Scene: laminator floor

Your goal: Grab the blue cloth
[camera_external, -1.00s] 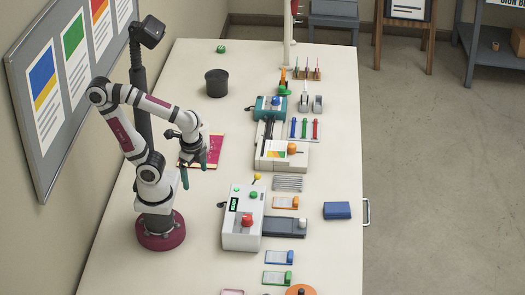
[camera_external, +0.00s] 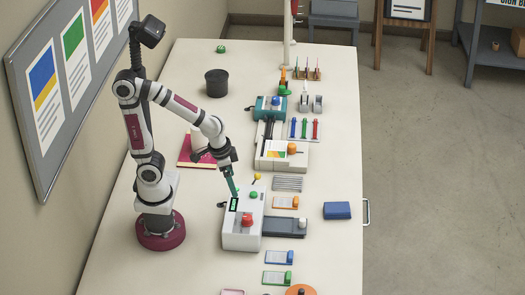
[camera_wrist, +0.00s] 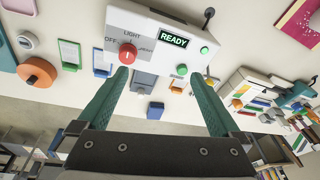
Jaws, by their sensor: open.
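The blue cloth (camera_external: 337,210) is a folded, flat blue bundle lying near the table's right edge. In the wrist view a small blue shape (camera_wrist: 155,110) that looks like it shows between my fingers, beyond the white machine. My gripper (camera_external: 234,188) is over the left back part of the white machine, well left of the cloth. Its two green fingers (camera_wrist: 159,75) are spread apart with nothing held between them.
Orange (camera_external: 285,203) and blue (camera_external: 279,257) holders lie nearby. Bare table surrounds the cloth.

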